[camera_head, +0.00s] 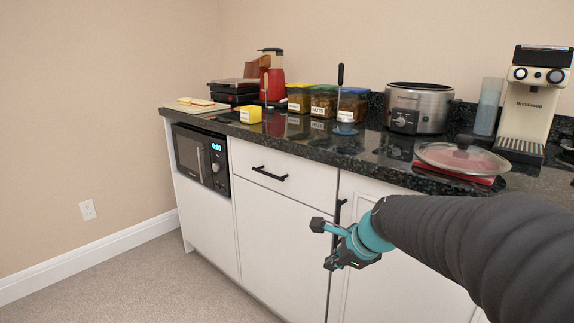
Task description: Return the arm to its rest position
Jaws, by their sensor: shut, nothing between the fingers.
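My gripper (322,246) is at the end of my dark, ribbed arm, which reaches in from the right edge. It is in front of the white cabinet doors (277,244), below the countertop's edge. Its fingers are shut and hold nothing. The gripper overlaps a black door handle (338,211) in the picture; I cannot tell how far apart they are.
The dark countertop (345,161) holds labelled jars (322,101), a slow cooker (419,108), a glass lid (462,158), a coffee machine (531,95) and a red kettle (272,81). A microwave (201,156) sits in the cabinet. Carpet (140,285) at left is clear.

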